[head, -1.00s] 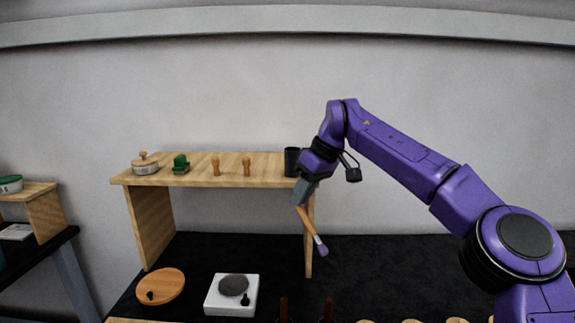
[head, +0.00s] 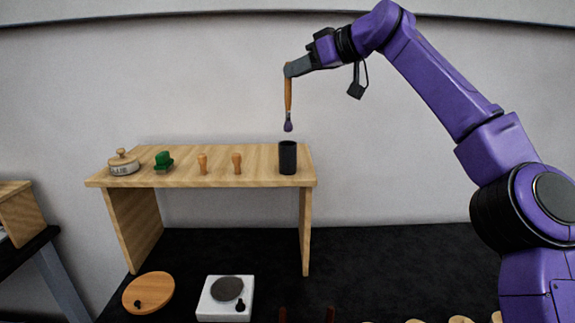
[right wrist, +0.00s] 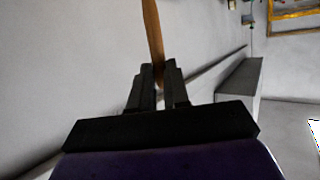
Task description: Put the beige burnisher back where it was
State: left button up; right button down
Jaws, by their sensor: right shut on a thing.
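My right gripper (head: 289,70) is shut on the upper end of a slim tool (head: 288,97), which I take to be the burnisher. Its handle looks orange-tan rather than beige, and its lower tip is dark purple. The tool hangs about upright, tip down, above a black cup (head: 288,160) at the right end of the wooden shelf (head: 220,181). A small gap shows between tip and cup rim; depth is hard to judge. In the right wrist view the handle (right wrist: 153,35) stands between the fingers (right wrist: 160,85). My left gripper is not in view.
On the shelf, left of the cup, stand two small wooden knobs (head: 237,163), a green item (head: 164,161) and a lidded pot (head: 124,164). Below are a round wooden board (head: 150,290) and a white hotplate (head: 212,302). The air around the tool is clear.

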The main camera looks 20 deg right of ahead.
aim_at(288, 127)
notch_tip(288, 127, down, 10)
jog(key=b, duration=0.1)
jog(key=shift+w+a, duration=0.1)
jog(key=shift+f+b, duration=0.15)
jog(key=shift+b, duration=0.3)
jog(key=c, duration=1.1)
grip_release()
